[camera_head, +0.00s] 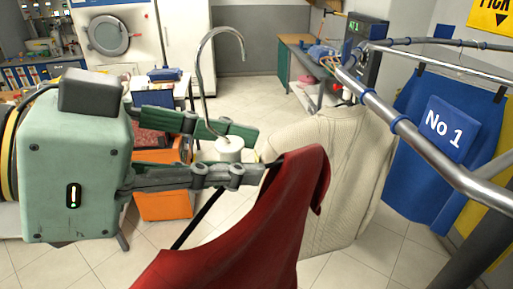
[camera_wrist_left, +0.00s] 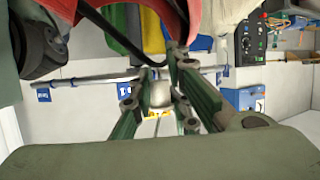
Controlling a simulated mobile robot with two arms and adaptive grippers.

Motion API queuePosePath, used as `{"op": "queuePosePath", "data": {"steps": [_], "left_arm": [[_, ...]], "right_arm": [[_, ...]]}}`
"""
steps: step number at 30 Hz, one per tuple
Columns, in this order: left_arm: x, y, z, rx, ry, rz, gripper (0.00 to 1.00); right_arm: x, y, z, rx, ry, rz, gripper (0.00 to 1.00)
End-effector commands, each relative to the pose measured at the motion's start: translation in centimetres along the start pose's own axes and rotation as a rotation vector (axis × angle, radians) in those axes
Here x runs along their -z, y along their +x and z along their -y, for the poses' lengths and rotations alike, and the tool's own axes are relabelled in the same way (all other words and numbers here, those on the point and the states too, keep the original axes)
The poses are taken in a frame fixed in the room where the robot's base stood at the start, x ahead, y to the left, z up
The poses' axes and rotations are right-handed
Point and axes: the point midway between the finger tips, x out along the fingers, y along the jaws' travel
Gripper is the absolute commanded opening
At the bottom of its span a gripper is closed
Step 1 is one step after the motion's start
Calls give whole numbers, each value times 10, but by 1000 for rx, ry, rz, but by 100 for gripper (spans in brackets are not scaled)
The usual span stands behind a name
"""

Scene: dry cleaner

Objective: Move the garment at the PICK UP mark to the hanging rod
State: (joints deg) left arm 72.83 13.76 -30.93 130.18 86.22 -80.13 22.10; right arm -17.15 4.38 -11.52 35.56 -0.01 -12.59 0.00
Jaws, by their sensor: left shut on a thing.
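My left gripper (camera_head: 250,157) is shut on the white neck (camera_head: 229,150) of a hanger, with its metal hook (camera_head: 212,50) pointing up. A red garment (camera_head: 255,235) hangs from this hanger, its lower part cut off by the frame. The metal rod (camera_head: 425,150) is to the right of the held hanger, and the hook is apart from it. In the left wrist view, the white neck (camera_wrist_left: 160,93) shows between the fingers, red cloth (camera_wrist_left: 60,8) is at the top, and the rod (camera_wrist_left: 92,79) runs behind. A yellow PICK UP sign (camera_head: 490,14) is at the top right. My right gripper is out of view.
A cream knitted garment (camera_head: 345,170) hangs by the rod, just behind the red one. A blue No 1 tag (camera_head: 443,127) and a blue garment (camera_head: 412,185) are farther right. An orange bin (camera_head: 163,205) stands behind the gripper. Tiled floor (camera_head: 265,100) lies open in the middle.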

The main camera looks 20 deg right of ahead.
Motion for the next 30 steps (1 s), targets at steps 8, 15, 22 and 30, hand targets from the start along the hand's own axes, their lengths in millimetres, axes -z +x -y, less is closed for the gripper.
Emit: {"op": "queuePosePath", "data": {"steps": [8,15,22,30], "left_arm": [[-16,-36,-15,3,0,-4,0],[-27,-62,-26,2,-1,-4,0],[-32,-74,-32,0,-1,-3,0],[-32,-76,-33,1,-1,-2,0]], "right_arm": [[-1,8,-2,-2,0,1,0],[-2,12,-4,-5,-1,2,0],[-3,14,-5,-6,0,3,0],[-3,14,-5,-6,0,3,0]]}}
